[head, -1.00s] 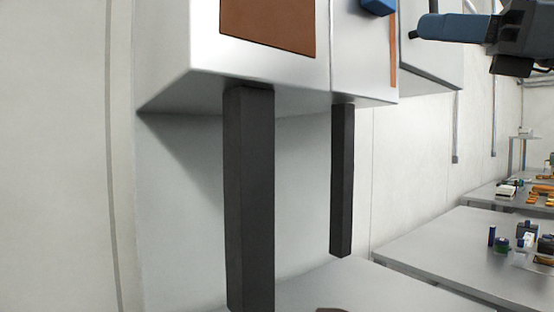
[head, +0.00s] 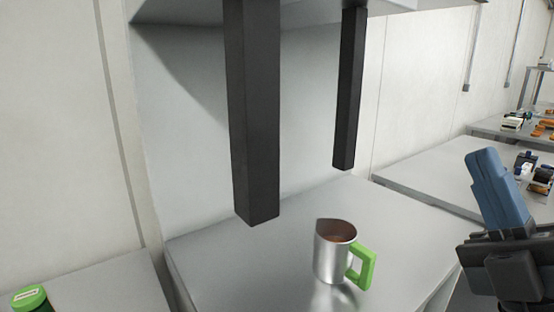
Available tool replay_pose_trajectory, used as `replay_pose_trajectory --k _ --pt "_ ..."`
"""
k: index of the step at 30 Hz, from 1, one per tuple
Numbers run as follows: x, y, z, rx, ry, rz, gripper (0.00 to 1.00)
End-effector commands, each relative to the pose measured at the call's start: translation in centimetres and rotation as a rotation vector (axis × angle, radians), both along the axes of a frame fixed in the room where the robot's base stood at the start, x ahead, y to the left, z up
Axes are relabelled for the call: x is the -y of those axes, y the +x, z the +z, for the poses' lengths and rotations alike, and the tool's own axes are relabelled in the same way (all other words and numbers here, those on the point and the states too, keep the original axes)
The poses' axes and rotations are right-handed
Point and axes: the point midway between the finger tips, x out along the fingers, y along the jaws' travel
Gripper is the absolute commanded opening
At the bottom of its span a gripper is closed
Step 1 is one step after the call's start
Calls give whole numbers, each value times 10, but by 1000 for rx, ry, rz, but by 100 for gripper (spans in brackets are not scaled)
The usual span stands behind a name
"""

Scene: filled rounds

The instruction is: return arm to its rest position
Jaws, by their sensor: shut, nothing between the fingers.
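My gripper (head: 484,160) is at the right side of the head view, its blue fingers shut together and pointing up. Nothing is held between them. The dark wrist of my arm (head: 510,265) shows below, cut off by the right edge. The gripper is to the right of the metal mug and apart from it.
A metal mug (head: 333,255) with a green handle and brown contents stands upright on a grey counter (head: 240,265). Two black posts (head: 252,120) hang above it. A green-lidded container (head: 30,298) is at lower left. A table (head: 430,175) with small items lies behind.

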Motion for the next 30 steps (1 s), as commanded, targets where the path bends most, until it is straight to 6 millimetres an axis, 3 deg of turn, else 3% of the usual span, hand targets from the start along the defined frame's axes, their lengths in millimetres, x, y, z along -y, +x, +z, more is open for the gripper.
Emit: replay_pose_trajectory --k 3,14,21,30 --pt "-1 -18 -40 -127 148 56 0" --pt "-2 -87 -149 -518 553 168 0" --pt "-2 -151 -214 -795 794 197 0" --pt "4 -245 -272 -1137 1049 170 0"
